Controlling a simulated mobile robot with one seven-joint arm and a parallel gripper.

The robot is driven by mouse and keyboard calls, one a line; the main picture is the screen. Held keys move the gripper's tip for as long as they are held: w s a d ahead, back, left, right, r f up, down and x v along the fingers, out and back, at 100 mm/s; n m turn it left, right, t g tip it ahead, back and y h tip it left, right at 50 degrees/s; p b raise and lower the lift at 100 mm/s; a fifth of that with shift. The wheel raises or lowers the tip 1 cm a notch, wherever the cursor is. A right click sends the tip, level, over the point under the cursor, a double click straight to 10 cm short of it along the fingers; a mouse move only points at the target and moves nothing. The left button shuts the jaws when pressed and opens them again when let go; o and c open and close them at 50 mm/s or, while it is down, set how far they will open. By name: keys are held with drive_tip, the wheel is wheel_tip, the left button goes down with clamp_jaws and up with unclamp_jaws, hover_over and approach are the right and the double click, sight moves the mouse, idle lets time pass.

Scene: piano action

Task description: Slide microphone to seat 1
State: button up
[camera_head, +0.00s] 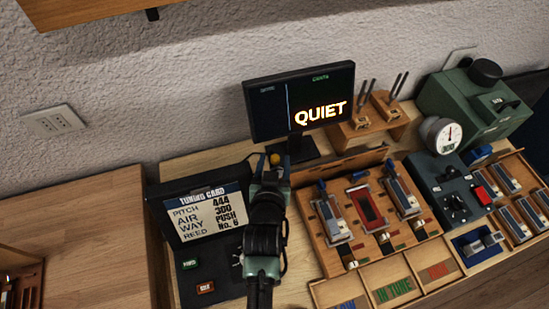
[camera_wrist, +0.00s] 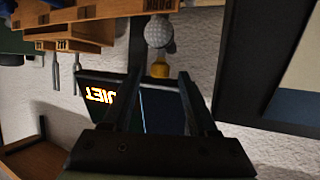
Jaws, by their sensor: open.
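The microphone appears in the wrist view as a grey mesh ball (camera_wrist: 158,31) with a yellow piece (camera_wrist: 159,69) at the fingertips. In the head view only a yellow knob (camera_head: 275,159) shows beyond my gripper (camera_head: 274,170), which hides the rest. My gripper (camera_wrist: 158,77) is open, its fingers on either side of the yellow piece's line; I cannot tell whether they touch it. A wooden rack (camera_head: 331,262) stands to the right with several bays. A small white tag (camera_head: 352,265) at its front seems to read 1; I cannot tell surely which place is seat 1.
A monitor (camera_head: 300,102) reading QUIET stands behind my gripper. The tuning card panel (camera_head: 197,216) is close on the left. A wooden block with forks (camera_head: 372,125), a blue control box (camera_head: 452,190) and a green machine (camera_head: 475,110) stand right. The left counter (camera_head: 95,235) is mostly clear.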

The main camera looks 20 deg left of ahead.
drive_tip(key=shift+w+a+f, duration=0.1)
drive_tip(key=shift+w+f, duration=0.05)
drive_tip(key=shift+w, duration=0.2)
clamp_jaws()
idle(1.3)
